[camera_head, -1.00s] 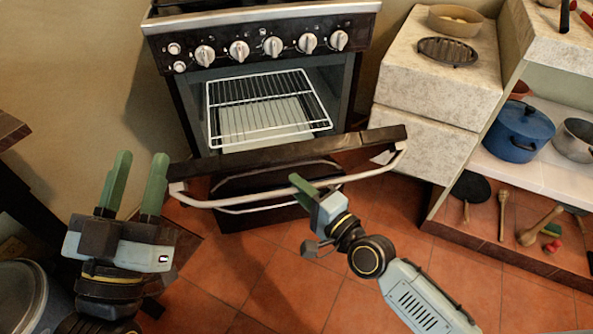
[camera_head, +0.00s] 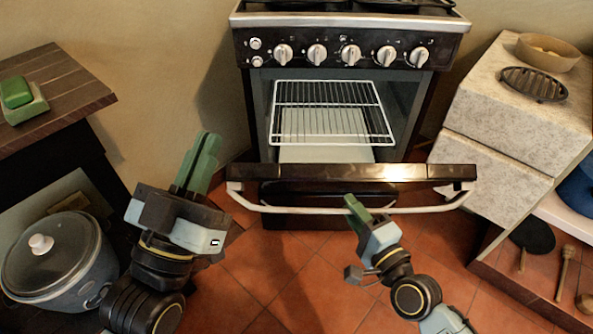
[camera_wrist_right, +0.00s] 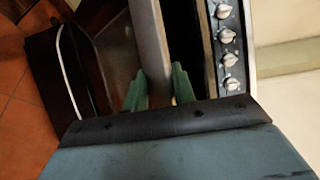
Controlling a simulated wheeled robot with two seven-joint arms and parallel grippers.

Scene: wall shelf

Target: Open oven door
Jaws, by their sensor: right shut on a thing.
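The oven (camera_head: 415,90) stands ahead with its door (camera_head: 340,173) tilted partly open, away from the front. The wire rack (camera_head: 335,108) inside shows above the door's top edge. A pale bar handle (camera_head: 290,208) runs along the door's outer side. My right gripper (camera_head: 352,205) is at the handle's middle. In the right wrist view the fingers (camera_wrist_right: 160,90) are on either side of the grey handle bar (camera_wrist_right: 150,45), shut on it. My left gripper (camera_head: 207,148) is shut and empty, left of the door and apart from it.
A lidded pot (camera_head: 60,265) stands low at the left, under a dark wooden counter (camera_head: 65,85) bearing a green item (camera_head: 18,95). A stone-topped cabinet (camera_head: 505,120) stands close right of the oven. Tiled floor (camera_head: 300,285) is clear before the door.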

